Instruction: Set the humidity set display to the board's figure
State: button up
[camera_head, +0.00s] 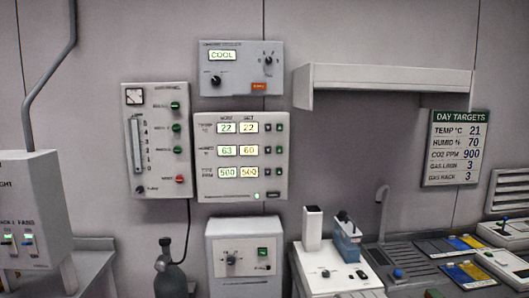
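The climate panel (208,190) hangs on the wall at the centre, with three rows of paired lit displays. The middle row is humidity: its left display (228,150) reads 63 and the humidity set display (248,150) reads 60. Two small dark buttons, a left one (267,149) and a right one (279,149), sit beside it; their marks are too small to read. The DAY TARGETS board (455,148) on the right wall gives HUMID % 70, TEMP 21 and CO2 PPM 900. My gripper is not in view.
The temperature row shows 22 and 22; the bottom row shows 500 and 500. A COOL controller (241,68) is above, a gas panel (157,140) to the left. A shelf (385,80) juts out at upper right. A cabinet (243,255) and cluttered bench (400,262) stand below.

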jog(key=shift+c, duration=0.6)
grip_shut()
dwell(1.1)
